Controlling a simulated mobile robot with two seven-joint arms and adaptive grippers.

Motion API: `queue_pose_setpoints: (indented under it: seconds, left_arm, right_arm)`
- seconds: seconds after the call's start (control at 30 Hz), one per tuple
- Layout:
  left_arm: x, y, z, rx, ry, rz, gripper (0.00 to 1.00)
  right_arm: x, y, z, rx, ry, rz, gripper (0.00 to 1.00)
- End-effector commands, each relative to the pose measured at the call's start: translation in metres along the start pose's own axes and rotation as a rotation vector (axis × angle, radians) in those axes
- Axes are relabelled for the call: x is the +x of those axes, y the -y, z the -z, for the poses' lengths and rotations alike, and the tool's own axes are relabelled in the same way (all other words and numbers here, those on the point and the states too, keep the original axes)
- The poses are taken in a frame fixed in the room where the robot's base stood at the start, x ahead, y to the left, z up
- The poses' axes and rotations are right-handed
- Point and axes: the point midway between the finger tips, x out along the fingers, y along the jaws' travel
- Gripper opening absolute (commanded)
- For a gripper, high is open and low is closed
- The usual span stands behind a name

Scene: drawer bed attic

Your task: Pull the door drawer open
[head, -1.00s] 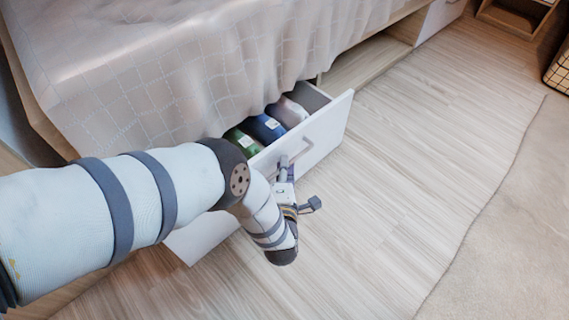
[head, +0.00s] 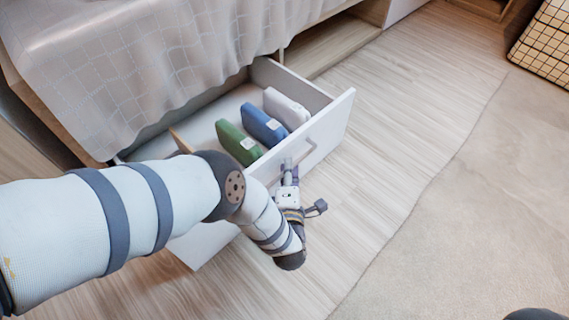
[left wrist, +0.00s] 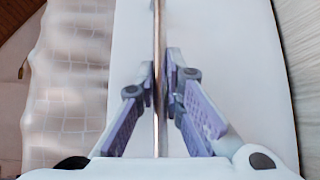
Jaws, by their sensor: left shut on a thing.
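The white drawer (head: 335,122) under the bed stands well open, with its inside showing. Its bar handle (head: 300,158) is on the front panel. My left gripper (head: 289,172) is at the handle, outside the front panel. In the left wrist view, the two purple-padded fingers of my left gripper (left wrist: 162,90) are closed on the thin handle bar (left wrist: 157,45), one on each side, with the white drawer front (left wrist: 225,60) behind. My left arm hides the left part of the drawer. My right gripper is not in view.
Green (head: 238,142), blue (head: 263,124) and white (head: 286,108) folded items lie in the drawer. The bed cover (head: 150,70) hangs above it. Bare wood floor (head: 400,130) and a beige rug (head: 470,210) lie to the right, clear. A grid-patterned basket (head: 545,45) stands at the upper right.

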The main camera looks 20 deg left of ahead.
Motion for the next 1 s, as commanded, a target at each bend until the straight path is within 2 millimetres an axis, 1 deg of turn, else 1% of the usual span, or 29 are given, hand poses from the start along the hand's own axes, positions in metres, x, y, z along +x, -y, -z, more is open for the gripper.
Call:
queue_pose_setpoints:
  seconds: [0.1, 0.3, 0.8, 0.83, 0.87, 0.9, 0.93, 1.0]
  left_arm:
    - [-0.006, 0.001, -0.005, -0.001, 0.002, -0.001, 0.00]
    - [-0.011, 0.003, -0.011, -0.003, 0.001, -0.002, 0.00]
    - [-0.013, 0.003, -0.013, -0.002, 0.000, -0.002, 0.00]
    - [-0.013, 0.003, -0.013, -0.002, 0.000, -0.002, 0.11]
    - [-0.013, 0.003, -0.013, -0.002, 0.000, -0.002, 0.18]
    - [-0.013, 0.003, -0.013, -0.002, 0.000, -0.002, 0.27]
    - [-0.013, 0.003, -0.013, -0.002, 0.000, -0.002, 0.30]
    - [-0.013, 0.003, -0.013, -0.001, 0.000, -0.002, 0.30]
  right_arm:
    - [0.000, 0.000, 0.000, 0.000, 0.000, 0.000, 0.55]
    - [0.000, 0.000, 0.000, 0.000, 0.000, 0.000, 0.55]
    - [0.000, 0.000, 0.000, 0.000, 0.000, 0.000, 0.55]
    - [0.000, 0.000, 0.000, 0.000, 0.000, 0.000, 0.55]
    - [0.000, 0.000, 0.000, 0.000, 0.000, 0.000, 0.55]
    - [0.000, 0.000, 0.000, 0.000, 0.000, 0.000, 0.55]
    - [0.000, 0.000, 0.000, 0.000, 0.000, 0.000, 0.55]
    - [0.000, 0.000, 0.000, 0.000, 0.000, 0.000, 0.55]
